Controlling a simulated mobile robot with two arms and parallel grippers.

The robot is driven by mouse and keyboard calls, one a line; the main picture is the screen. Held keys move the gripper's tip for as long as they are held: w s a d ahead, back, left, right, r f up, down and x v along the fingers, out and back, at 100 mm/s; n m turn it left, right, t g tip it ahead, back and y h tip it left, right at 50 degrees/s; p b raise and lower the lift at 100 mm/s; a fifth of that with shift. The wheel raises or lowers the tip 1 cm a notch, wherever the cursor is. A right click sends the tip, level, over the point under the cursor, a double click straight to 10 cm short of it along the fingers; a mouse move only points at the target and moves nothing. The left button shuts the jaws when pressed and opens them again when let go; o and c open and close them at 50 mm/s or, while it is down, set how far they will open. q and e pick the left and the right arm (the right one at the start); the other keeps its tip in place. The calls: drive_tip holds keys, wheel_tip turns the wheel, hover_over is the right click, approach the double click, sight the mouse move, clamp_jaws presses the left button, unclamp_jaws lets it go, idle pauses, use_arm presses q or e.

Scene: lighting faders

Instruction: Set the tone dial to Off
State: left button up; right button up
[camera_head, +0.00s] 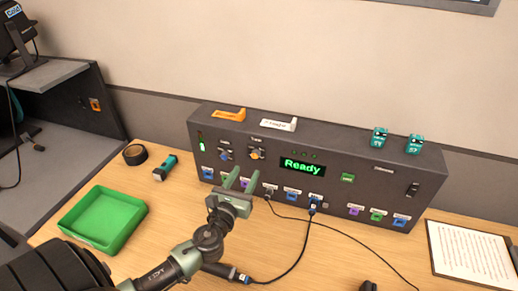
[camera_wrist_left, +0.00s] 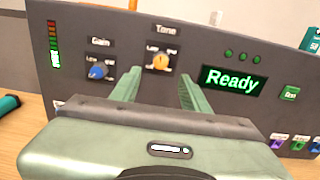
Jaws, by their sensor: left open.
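The tone dial is an orange knob (camera_head: 256,153) on the front of a dark control box (camera_head: 360,170), under a "Tone" label. It also shows in the left wrist view (camera_wrist_left: 160,62), with small markings around it that are too small to read surely. Its exact setting is unclear. My left gripper (camera_head: 241,178) is open and empty, in front of the box and below the dial. In the left wrist view its fingers (camera_wrist_left: 158,80) point toward the panel on either side of the dial's line, apart from the dial. My right gripper is not seen.
A blue gain dial (camera_wrist_left: 97,72) sits left of the tone dial. The display (camera_head: 302,164) reads "Ready". Cables (camera_head: 300,250) run from sockets along the box's lower front. A green tray (camera_head: 75,236), black tape roll (camera_head: 135,154) and paper sheet (camera_head: 470,255) lie on the table.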

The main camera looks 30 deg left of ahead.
sight(254, 156)
use_arm(q)
drive_tip(key=x, duration=0.2)
drive_tip(key=r+p+x, duration=0.1)
drive_tip(key=x, duration=0.1)
drive_tip(key=shift+w, duration=0.3)
drive_tip(key=shift+x, duration=1.1)
drive_tip(key=shift+w+f, duration=0.25)
drive_tip(key=c, duration=0.9)
clamp_jaws()
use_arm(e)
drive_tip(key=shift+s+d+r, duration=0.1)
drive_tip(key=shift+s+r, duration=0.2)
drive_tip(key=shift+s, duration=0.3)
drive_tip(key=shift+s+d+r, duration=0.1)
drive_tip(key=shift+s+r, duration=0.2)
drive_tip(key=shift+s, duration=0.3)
